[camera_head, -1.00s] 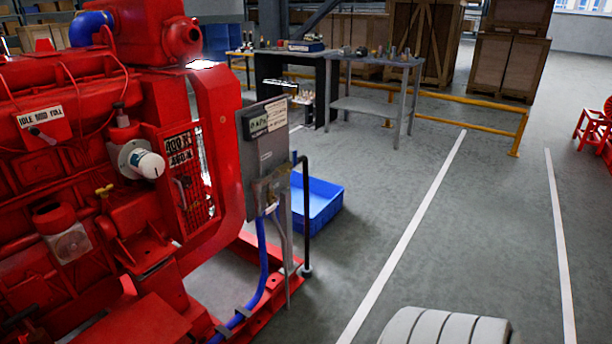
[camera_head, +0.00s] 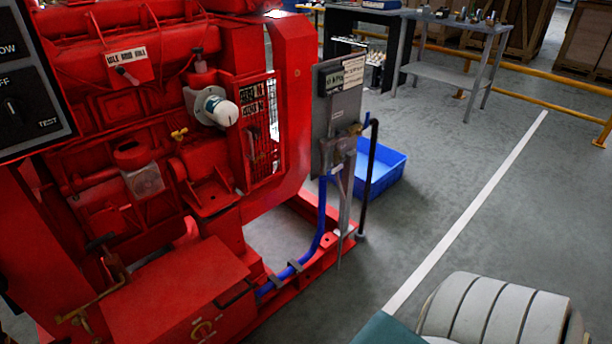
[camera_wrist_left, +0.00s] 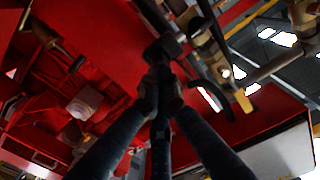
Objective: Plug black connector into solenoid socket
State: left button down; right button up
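In the left wrist view, the dark fingers of my left gripper (camera_wrist_left: 160,95) reach up from the bottom and close together at their tips. A black piece that looks like the black connector (camera_wrist_left: 163,50) sits at the fingertips and appears pinched between them. The view is dark there, so the exact grip is hard to see. Red engine surfaces lie behind it. The head view shows neither gripper. I cannot pick out the solenoid socket in either view; the red diesel engine (camera_head: 95,175) fills the left of the head view.
A grey panel (camera_head: 338,95) stands on the engine's red frame, with a blue hose (camera_head: 322,215) below it. A blue bin (camera_head: 385,170) is on the floor behind. A grey table (camera_head: 455,70) and yellow rail (camera_head: 550,95) are farther back.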

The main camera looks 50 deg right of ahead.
pick_arm(q)
jog(key=shift+w, duration=0.15)
pick_arm(e)
jog(key=shift+w+r, duration=0.15)
jog(key=shift+s, duration=0.2)
pick_arm(q)
jog(key=shift+w, duration=0.45)
jog(key=shift+r, duration=0.2)
pick_arm(e)
jog(key=shift+w+r, duration=0.25)
pick_arm(q)
jog(key=shift+r, duration=0.1)
